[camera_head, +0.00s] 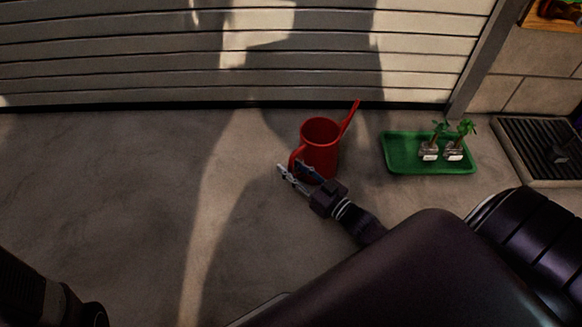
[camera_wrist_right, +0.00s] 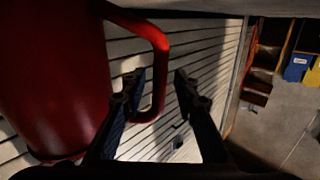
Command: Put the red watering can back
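The red watering can (camera_head: 321,150) stands upright on the concrete floor in front of the slatted door, its spout pointing up and right. Its handle is on the left, nearest my right gripper (camera_head: 291,170). In the right wrist view the can's body (camera_wrist_right: 55,75) fills the left side, and the looped handle (camera_wrist_right: 160,50) reaches in between the two fingers of my right gripper (camera_wrist_right: 160,76). The fingers are apart, with a gap visible on the right side of the handle. My left gripper is not in view.
A green tray (camera_head: 400,166) with two small potted plants (camera_head: 454,152) lies on the floor right of the can. A dark floor grate (camera_head: 535,140) is further right. The slatted door (camera_head: 130,60) closes off the back. The floor left of the can is clear.

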